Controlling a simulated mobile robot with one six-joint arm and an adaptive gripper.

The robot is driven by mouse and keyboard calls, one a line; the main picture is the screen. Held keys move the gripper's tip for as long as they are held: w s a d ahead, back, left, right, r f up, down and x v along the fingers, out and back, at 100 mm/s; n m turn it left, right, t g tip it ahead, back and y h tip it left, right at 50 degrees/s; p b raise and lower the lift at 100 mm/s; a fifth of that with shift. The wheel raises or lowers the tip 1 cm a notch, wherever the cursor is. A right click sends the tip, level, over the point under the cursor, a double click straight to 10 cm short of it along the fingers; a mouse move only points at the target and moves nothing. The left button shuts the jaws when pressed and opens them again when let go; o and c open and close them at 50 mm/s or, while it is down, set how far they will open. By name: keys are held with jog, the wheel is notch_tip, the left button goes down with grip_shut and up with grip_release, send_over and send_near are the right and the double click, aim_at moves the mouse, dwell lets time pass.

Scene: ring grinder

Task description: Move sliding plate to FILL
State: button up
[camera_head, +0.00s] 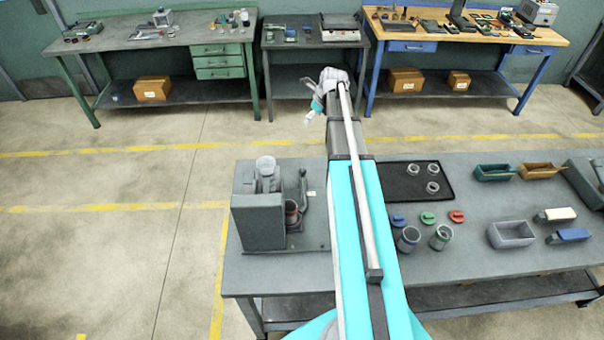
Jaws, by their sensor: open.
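A grey grinder-like machine (258,222) stands at the left end of the near bench. It has a pale round cap (265,166) on top, a reddish-brown cylinder (291,212) at its right side and a dark upright lever (303,190). A small pale label (311,193) is beside the lever, too small to read. I cannot pick out the sliding plate or a FILL mark. Small white and turquoise parts of my arm show at the top centre, beyond the machine. I cannot make out my gripper among them.
The near bench (460,255) also holds a black tray (406,196) with rings, two cups (408,239), coloured small parts (428,218) and a grey bin (511,234). My turquoise structure crosses the view over the bench. Open floor lies left of the bench; other workbenches stand behind.

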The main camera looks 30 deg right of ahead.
jog(key=b, duration=2)
send_near(304, 169)
jog(key=shift+v, duration=1)
jog(key=shift+r+p, duration=0.1)
jog(key=shift+p, duration=0.2)
jog(key=b+x, duration=1.2)
jog(key=x, duration=0.2)
jog(key=shift+b, duration=0.4)
grip_shut()
